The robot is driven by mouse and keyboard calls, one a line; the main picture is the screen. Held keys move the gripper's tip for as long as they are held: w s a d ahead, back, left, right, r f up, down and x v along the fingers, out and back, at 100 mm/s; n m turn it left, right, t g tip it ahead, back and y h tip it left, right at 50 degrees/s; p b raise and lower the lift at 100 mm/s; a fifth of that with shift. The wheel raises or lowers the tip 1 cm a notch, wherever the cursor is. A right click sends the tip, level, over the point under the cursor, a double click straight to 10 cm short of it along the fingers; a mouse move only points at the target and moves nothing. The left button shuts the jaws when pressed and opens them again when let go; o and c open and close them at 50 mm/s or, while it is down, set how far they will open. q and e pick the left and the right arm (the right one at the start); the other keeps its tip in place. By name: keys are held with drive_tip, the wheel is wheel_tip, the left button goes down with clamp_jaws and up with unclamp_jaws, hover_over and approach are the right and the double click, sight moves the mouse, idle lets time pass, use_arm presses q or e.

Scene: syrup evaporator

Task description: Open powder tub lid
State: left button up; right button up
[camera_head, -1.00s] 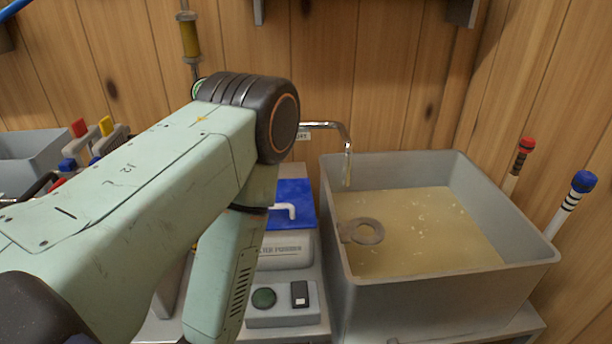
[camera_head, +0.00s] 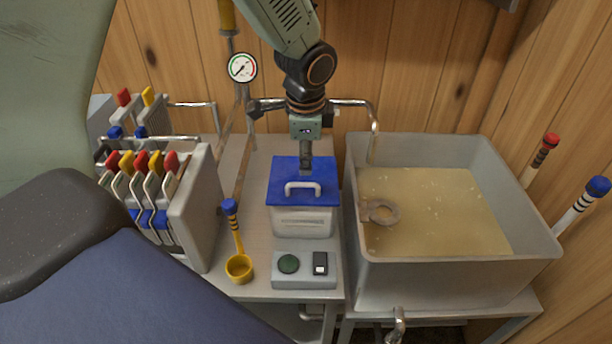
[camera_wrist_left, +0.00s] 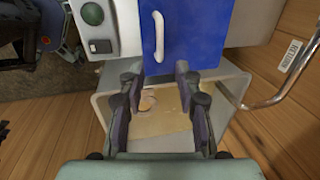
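The powder tub (camera_head: 302,222) is a white box on the bench with a flat blue lid (camera_head: 287,171) on top. The lid lies shut and has a white bar handle (camera_head: 303,187). In the left wrist view the blue lid (camera_wrist_left: 192,30) and its white handle (camera_wrist_left: 158,36) are at the top. My left gripper (camera_head: 306,166) points down over the lid's back part, behind the handle. In the left wrist view its two fingers (camera_wrist_left: 157,82) are apart, with nothing between them, short of the handle. My right gripper is not in view.
A grey tank (camera_head: 440,268) of tan liquid stands right of the tub. A control box (camera_head: 303,282) is in front. A yellow scoop (camera_head: 238,266) and a rack (camera_head: 197,215) of coloured-handled tools are left. A gauge (camera_head: 242,67) and pipes are behind.

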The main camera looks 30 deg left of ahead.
sight(306, 184)
use_arm(q)
drive_tip(key=f, duration=0.2)
drive_tip(key=w+f, duration=0.1)
drive_tip(key=f, duration=0.1)
drive_tip(key=f+b, duration=0.1)
drive_tip(key=f, duration=0.2)
drive_tip(key=shift+w+a, duration=0.2)
drive_tip(key=shift+a, duration=0.15)
drive_tip(key=shift+s+f, duration=0.1)
drive_tip(key=shift+f, duration=0.2)
drive_tip(key=c, duration=0.3)
clamp_jaws()
